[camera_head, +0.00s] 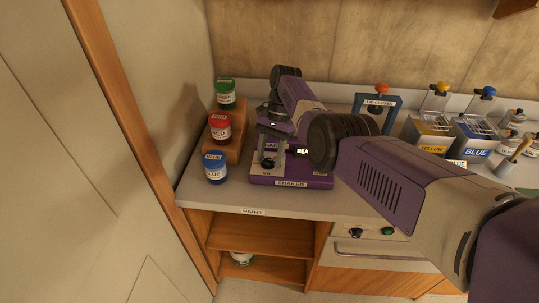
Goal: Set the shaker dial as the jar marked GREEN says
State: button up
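The jar marked GREEN (226,97) has a green lid and stands at the back of the stepped wooden rack, left of the shaker. I can read no dial setting on its label. The purple shaker (308,180), labelled SHAKER, sits on the counter, partly hidden by my arm. My gripper (268,163) points down over the shaker's front left part. I cannot tell whether its fingers are open or shut, or whether they touch the dial. The dial and its marks are too small and covered to make out.
A red jar (219,127) and a blue jar (215,168) stand before the green one. A blue frame (375,103) with an orange knob and the YELLOW (428,135) and BLUE (474,138) dispensers stand right. Below is an open shelf (256,236) holding another jar (242,258).

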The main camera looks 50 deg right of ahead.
jog(key=shift+r, duration=0.1)
jog(key=b+v, duration=0.2)
jog(key=v, duration=0.4)
jog(key=shift+w+d+r, duration=0.1)
jog(key=shift+d, duration=0.05)
jog(key=shift+d+r, duration=0.2)
jog(key=shift+r, duration=0.5)
